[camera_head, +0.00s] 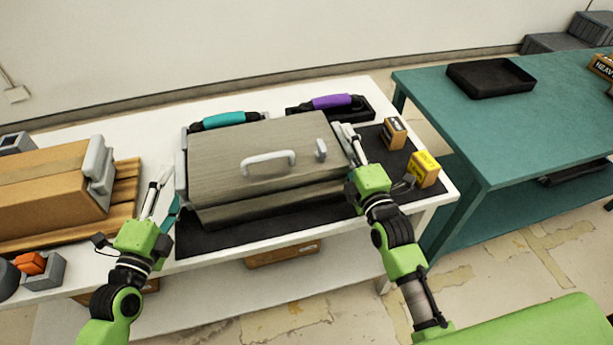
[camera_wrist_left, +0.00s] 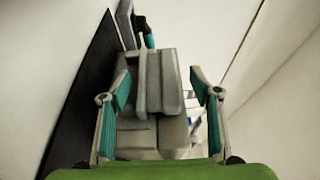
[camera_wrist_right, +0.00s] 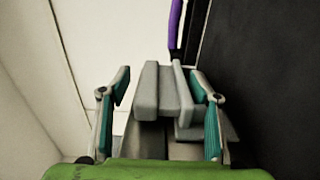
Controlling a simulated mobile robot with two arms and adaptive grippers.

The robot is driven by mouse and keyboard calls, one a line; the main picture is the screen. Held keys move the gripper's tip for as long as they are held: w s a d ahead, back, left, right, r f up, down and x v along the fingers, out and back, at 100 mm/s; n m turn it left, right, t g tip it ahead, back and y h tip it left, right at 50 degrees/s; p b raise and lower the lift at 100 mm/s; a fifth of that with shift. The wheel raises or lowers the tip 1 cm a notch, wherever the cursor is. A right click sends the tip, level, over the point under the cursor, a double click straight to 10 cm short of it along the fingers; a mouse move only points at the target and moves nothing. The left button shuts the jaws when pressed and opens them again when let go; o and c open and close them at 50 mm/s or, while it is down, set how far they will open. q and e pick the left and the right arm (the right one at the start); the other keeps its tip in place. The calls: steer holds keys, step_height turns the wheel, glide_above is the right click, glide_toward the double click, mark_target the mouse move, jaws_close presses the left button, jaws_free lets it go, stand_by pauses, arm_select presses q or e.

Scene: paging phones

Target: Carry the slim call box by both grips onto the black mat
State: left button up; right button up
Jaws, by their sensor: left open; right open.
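The grey wood-grained call box (camera_head: 235,160), with a pale handle on its face, is over the black mat (camera_head: 205,242); its underside contact is hidden. Its left grip (camera_head: 181,180) shows between the open fingers of my left gripper (camera_head: 164,190) in the left wrist view (camera_wrist_left: 160,80). Its right grip (camera_head: 347,150) shows between the open fingers of my right gripper (camera_head: 354,145), also in the right wrist view (camera_wrist_right: 152,92). Neither gripper is closed on a grip.
Teal (camera_head: 225,119) and purple (camera_head: 332,102) handsets lie behind the box. Two small boxes (camera_head: 395,133) (camera_head: 424,168) stand at the mat's right. A cardboard box (camera_head: 45,195) on a wooden pallet is at left. A teal table (camera_head: 510,130) with a black tray (camera_head: 490,78) stands right.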

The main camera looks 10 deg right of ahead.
arm_select(q)
steer(key=v, duration=0.7)
arm_select(e)
steer(key=s, duration=0.8)
steer(key=s+d, duration=0.1)
steer(key=s, duration=0.3)
